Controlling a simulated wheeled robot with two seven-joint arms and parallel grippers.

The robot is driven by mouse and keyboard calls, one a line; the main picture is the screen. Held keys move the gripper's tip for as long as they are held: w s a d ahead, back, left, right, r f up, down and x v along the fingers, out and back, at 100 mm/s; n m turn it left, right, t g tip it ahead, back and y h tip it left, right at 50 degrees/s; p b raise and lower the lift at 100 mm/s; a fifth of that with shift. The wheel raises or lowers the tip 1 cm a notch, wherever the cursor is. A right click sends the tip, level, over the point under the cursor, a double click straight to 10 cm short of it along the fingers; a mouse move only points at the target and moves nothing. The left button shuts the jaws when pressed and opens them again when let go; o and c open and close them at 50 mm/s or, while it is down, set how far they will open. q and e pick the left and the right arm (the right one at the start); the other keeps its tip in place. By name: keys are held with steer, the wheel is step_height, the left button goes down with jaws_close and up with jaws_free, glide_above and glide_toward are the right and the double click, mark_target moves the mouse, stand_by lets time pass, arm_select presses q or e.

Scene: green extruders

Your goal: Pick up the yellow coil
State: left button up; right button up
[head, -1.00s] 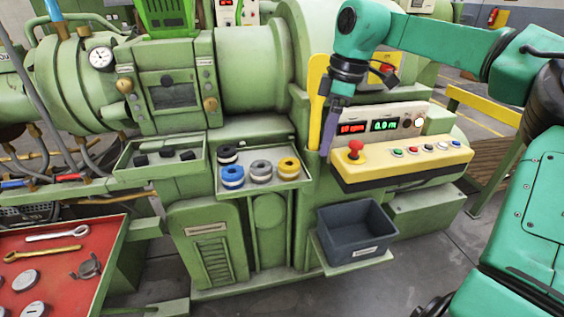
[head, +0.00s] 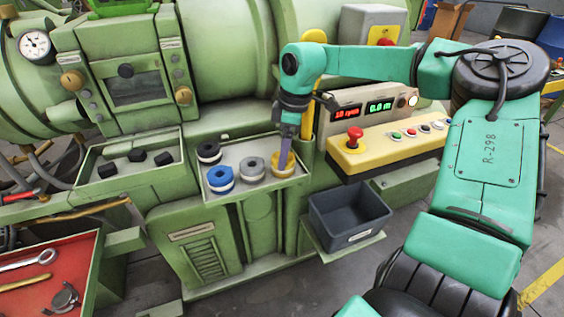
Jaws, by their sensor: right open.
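The yellow coil (head: 276,169) sits at the right end of a green tray (head: 243,184) on the machine front. My right gripper (head: 285,162) points down at the yellow coil, with its purple fingers at or over it and partly hiding it. The fingers are open; I cannot tell whether they touch the coil. A grey coil (head: 251,169) is just left of the yellow one. A blue coil (head: 219,179) is further left, and a black and white coil (head: 208,152) is behind it. My left gripper is not in view.
A yellow control panel (head: 375,152) with a red button (head: 354,137) stands right of the gripper. A dark bin (head: 350,214) sits below on a shelf. A second tray (head: 128,184) holds black knobs. A red tool tray (head: 58,262) is at lower left.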

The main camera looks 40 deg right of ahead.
step_height(320, 180, down, 3)
steer(key=shift+a+r, duration=0.15)
steer(key=shift+w, duration=0.1)
steer(key=c, duration=1.1)
step_height(320, 180, up, 20)
steer(key=shift+f, duration=0.1)
